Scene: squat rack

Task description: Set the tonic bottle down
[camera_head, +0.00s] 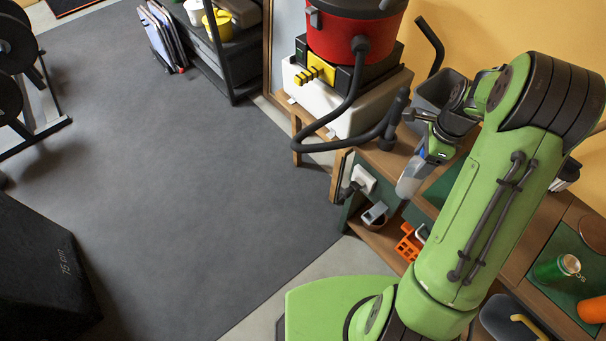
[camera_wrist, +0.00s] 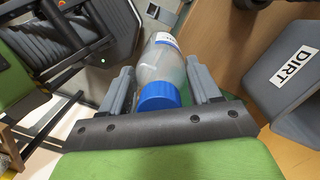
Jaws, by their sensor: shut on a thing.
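The tonic bottle is a clear, greyish bottle with a blue cap and a white and blue label. In the wrist view the bottle (camera_wrist: 164,66) lies between the two grey fingers of my gripper (camera_wrist: 160,75), with its cap towards the palm. My gripper is shut on it. In the head view my gripper (camera_head: 428,154) is at the wooden unit's front edge, and the bottle (camera_head: 409,181) points down and left from it, tilted. Whether the bottle's base touches any surface cannot be told.
A red vacuum (camera_head: 352,38) with a black hose (camera_head: 352,92) is left of my gripper. A green can (camera_head: 553,269) stands right.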

